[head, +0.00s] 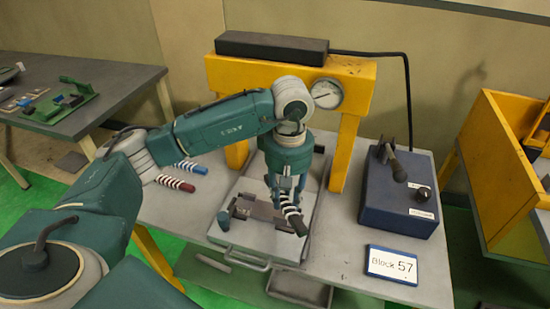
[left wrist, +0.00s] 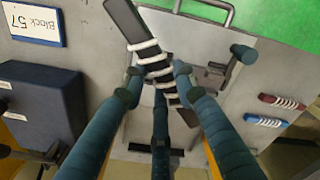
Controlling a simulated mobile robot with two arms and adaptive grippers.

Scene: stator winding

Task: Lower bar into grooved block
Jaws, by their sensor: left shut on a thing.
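My left gripper (head: 286,190) points down over the grey plate and is shut on a dark bar with white windings (head: 292,215). In the left wrist view the fingers (left wrist: 158,80) close around the wound middle of the bar (left wrist: 127,16), which runs slantwise. A dark block (head: 254,208) sits on the plate (head: 243,234) just left of the bar; it is partly hidden by the gripper, and its groove cannot be made out. I cannot tell whether the bar touches the block. My right gripper is not in view.
A yellow press frame (head: 348,148) with a gauge stands behind the plate. A blue control box (head: 398,195) and a "Block 57" sign (head: 391,265) stand at the right. A blue-ended striped bar (head: 191,167) and a red-ended one (head: 176,183) lie left on the table.

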